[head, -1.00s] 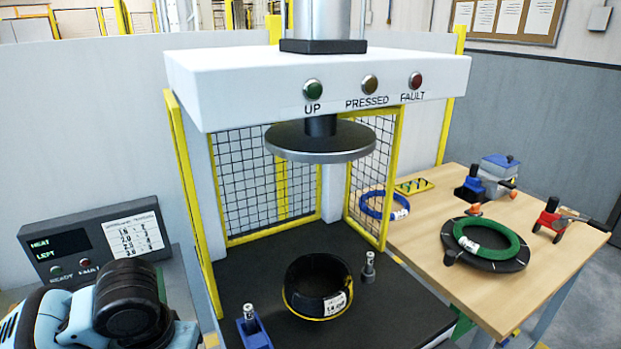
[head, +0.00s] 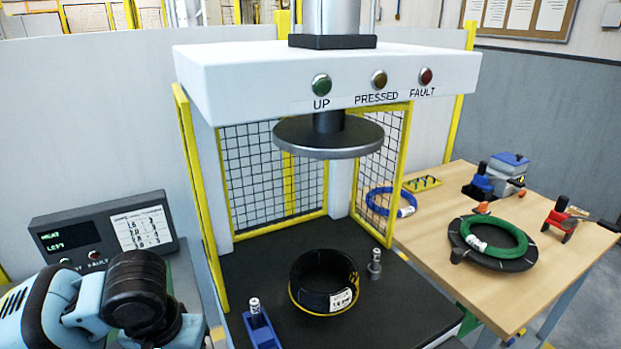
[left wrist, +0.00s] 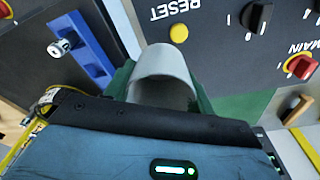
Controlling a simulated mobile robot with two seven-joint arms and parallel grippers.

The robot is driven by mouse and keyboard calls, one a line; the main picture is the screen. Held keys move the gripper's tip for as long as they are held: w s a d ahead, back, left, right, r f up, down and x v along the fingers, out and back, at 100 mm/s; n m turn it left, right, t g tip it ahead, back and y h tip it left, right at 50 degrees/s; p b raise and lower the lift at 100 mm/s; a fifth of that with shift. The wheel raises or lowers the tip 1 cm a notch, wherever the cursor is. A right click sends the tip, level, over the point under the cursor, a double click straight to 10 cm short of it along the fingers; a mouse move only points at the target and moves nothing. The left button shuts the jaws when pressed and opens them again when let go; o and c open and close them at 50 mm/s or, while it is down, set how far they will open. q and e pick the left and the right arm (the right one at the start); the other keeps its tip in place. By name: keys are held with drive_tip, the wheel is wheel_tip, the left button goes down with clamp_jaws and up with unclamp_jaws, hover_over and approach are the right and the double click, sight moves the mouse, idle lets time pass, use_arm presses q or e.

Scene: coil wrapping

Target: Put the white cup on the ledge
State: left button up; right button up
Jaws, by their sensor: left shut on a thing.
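The white cup (left wrist: 164,62) shows in the left wrist view, between the green fingers of my left gripper (left wrist: 162,88). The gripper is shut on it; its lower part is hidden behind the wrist. In the head view my left arm is at the lower left, and its gripper and the cup are out of the frame. My right gripper is in neither view. I cannot pick out the ledge for sure in these frames.
A dark panel with a yellow button (left wrist: 179,33) and a red knob (left wrist: 299,66) lies beyond the cup. A press (head: 330,85) stands ahead, with a black coil (head: 323,282) and a blue holder (head: 262,331) on its bed. A wooden table (head: 430,235) stands right.

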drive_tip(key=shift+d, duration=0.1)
